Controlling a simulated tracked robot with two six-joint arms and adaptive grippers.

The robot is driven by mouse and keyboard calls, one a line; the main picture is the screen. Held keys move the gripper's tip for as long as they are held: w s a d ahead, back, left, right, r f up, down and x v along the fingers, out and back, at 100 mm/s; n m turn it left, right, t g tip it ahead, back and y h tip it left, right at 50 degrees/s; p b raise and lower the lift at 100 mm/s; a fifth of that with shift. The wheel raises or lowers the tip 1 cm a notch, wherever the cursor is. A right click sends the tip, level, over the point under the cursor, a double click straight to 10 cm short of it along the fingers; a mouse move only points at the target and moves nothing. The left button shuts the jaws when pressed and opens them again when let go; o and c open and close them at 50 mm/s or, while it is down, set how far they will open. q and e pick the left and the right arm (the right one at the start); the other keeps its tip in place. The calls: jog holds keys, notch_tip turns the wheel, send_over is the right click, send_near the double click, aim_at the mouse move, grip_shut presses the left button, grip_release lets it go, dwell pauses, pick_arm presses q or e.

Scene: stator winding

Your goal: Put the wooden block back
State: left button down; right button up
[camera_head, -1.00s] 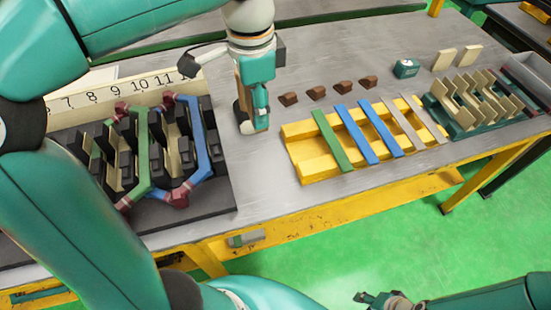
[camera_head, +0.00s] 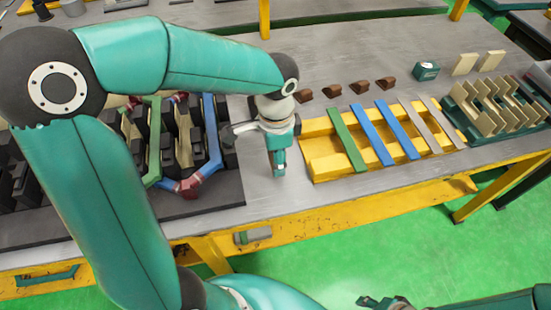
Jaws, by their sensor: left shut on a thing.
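My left gripper (camera_head: 279,170) points down just left of the yellow rack, close above the bench near its front edge. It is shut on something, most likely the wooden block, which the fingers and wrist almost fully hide. Several small dark brown blocks (camera_head: 332,90) lie in a row on the bench behind the rack. The stator fixture (camera_head: 225,190) stands at the left, with a green coil (camera_head: 154,140) and a blue coil (camera_head: 213,140) in it, partly behind my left arm. My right gripper (camera_head: 368,300) is at the bottom edge, off the bench; its jaw state is unclear.
The yellow rack (camera_head: 325,165) carries green, blue and greyish strips. A teal fixture (camera_head: 480,125) with cream plates stands at the right, near a small teal box (camera_head: 426,70) and two cream blocks (camera_head: 466,64). The bench (camera_head: 330,45) behind the brown blocks is clear.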

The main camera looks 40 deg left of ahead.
pick_arm(q)
jog(key=shift+f, duration=0.6)
jog(key=c, duration=0.5)
grip_release()
jog(key=shift+f, duration=0.1)
notch_tip(320, 180, up, 12)
jog(key=shift+r+p, duration=0.15)
jog(key=shift+p, duration=0.4)
